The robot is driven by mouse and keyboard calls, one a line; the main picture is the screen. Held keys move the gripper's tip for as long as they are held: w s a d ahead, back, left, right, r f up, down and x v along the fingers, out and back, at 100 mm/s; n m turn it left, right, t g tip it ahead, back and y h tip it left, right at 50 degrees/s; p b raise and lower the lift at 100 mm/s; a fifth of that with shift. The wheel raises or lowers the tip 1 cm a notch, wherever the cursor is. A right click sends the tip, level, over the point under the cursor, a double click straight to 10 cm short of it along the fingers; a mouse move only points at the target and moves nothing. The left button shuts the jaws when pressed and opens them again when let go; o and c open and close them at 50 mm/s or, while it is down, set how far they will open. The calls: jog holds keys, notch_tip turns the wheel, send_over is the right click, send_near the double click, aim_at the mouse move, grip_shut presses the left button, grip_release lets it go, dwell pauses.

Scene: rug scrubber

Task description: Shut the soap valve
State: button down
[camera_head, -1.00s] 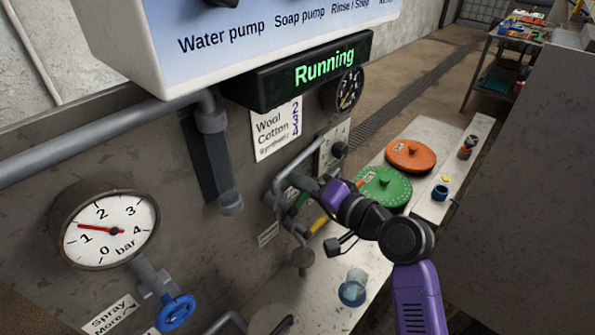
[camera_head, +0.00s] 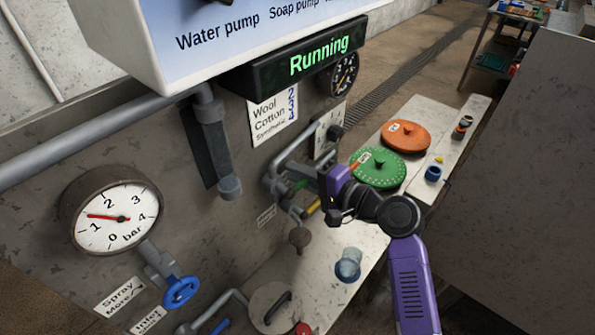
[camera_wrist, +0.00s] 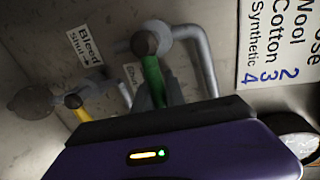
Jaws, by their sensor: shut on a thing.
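A green valve handle (camera_head: 300,184) sticks out from the grey pipework on the machine wall. It also shows in the wrist view (camera_wrist: 154,76), running down from a round pivot to between my dark fingers. My gripper (camera_head: 322,184) is shut on this green handle; the fingertips (camera_wrist: 160,95) are partly hidden by the purple hand. A yellow valve handle (camera_head: 312,207) sits just below, apart from my gripper, and shows at the left in the wrist view (camera_wrist: 73,101) near a "Bleed Shut" label (camera_wrist: 84,47). The label behind the green handle is mostly covered, so I cannot read its name.
A pressure gauge (camera_head: 118,214) reads a little above 1 bar. A blue handwheel (camera_head: 180,291) is below it. The display (camera_head: 320,54) says "Running". A bench (camera_head: 437,120) behind my arm carries green (camera_head: 378,167) and orange (camera_head: 406,136) discs. Pipes crowd the wall around my gripper.

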jog(key=shift+f, duration=0.1)
jog(key=c, duration=1.4)
grip_release()
jog(key=b+v, duration=0.1)
jog(key=v, duration=0.7)
jog(key=shift+w, duration=0.1)
jog(key=p+v, duration=0.3)
jog(key=v, duration=0.6)
